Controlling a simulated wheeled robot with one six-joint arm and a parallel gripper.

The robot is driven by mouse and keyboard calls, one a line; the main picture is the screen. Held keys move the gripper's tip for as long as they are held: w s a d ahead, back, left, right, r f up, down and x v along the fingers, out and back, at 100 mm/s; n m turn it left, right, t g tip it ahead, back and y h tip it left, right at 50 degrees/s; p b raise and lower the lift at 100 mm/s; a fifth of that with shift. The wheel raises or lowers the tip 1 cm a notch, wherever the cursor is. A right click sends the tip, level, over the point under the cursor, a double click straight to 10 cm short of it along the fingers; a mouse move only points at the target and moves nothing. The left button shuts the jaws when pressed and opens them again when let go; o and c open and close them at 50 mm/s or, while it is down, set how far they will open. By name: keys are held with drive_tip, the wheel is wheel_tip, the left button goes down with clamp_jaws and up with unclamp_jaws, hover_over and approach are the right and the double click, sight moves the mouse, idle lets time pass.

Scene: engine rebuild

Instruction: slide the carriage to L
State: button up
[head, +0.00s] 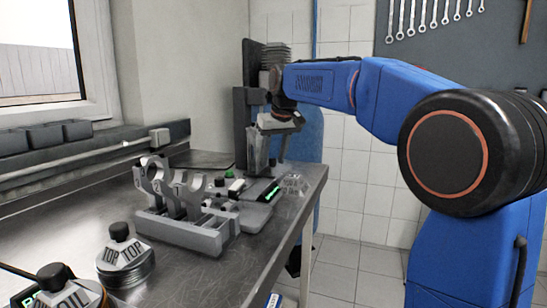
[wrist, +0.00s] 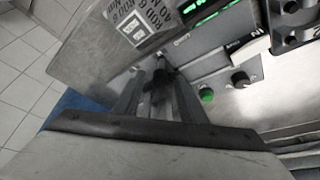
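No part in view carries a readable L, and I cannot tell for sure which part is the carriage. A small grey block (head: 160,137) sits on the long rail (head: 90,157) along the wall. My gripper (head: 270,163) points down over the far end of the bench, in front of a dark upright stand (head: 241,125). In the wrist view its two fingers (wrist: 160,72) stand apart. A dark narrow piece (wrist: 159,88) shows between them; I cannot tell whether they touch it.
A grey fixture with upright ring holders (head: 178,185) stands mid-bench. A control box with a green display (head: 262,192), also in the wrist view (wrist: 212,62), lies behind it.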

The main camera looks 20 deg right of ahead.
clamp_jaws()
drive_tip(key=shift+w+d, duration=0.6)
drive_tip(key=shift+w, duration=0.25)
drive_tip(key=shift+w+d, duration=0.6)
drive_tip(key=shift+w, duration=0.25)
drive_tip(key=shift+w+d, duration=0.6)
drive_tip(key=shift+w, duration=0.25)
drive_tip(key=shift+w+d, duration=0.25)
drive_tip(key=shift+w, duration=0.15)
unclamp_jaws()
drive_tip(key=shift+d, duration=0.1)
drive_tip(key=v, duration=1.7)
